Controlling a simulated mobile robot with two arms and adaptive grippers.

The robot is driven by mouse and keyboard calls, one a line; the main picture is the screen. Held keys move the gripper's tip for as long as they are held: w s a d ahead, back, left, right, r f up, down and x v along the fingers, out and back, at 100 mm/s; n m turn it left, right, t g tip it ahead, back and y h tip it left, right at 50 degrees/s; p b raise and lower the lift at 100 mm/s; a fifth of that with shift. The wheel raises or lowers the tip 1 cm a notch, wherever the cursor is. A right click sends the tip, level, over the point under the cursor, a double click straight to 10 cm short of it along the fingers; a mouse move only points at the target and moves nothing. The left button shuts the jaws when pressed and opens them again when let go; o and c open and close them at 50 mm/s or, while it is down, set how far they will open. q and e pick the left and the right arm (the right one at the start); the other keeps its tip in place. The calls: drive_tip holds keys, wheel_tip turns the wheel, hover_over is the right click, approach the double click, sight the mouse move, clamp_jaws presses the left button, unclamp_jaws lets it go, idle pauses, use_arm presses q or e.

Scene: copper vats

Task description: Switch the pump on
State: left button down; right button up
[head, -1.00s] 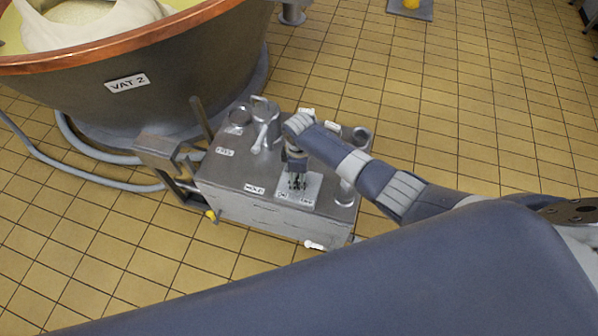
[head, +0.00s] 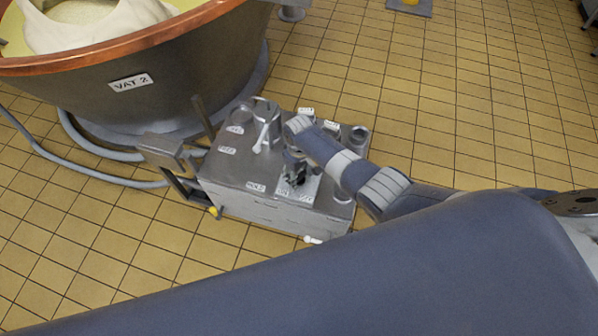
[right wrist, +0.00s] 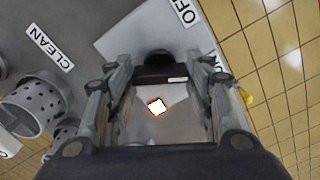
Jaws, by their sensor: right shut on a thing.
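The pump unit (head: 270,203) is a grey metal box on the floor beside the vat. A pale switch plate (head: 311,186) lies on its top near the front edge. My right gripper (head: 296,180) points down over this plate. In the right wrist view its fingers (right wrist: 159,68) are closed on a black switch knob (right wrist: 158,64), one on either side. An OFF label (right wrist: 184,11) shows beyond the knob, and another label to its right is partly hidden by a finger. A bright orange-edged spot (right wrist: 157,107) shows between the fingers. My left gripper is not in view.
The copper-rimmed vat labelled VAT 2 (head: 131,84) stands behind left. A grey hose (head: 75,172) curves over the floor. Steel cups (head: 264,112) stand on the box, and a perforated cup (right wrist: 35,105) shows near the CLEAN label (right wrist: 50,47).

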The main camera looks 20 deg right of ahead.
sight(299, 175)
drive_tip(key=shift+s, duration=0.1)
idle(0.4)
drive_tip(key=o, duration=1.1)
drive_tip(key=shift+c, duration=0.2)
drive_tip(key=shift+r, duration=0.1)
drive_tip(key=shift+r, duration=0.5)
wheel_tip(299, 175, up, 11)
drive_tip(key=shift+f, duration=0.1)
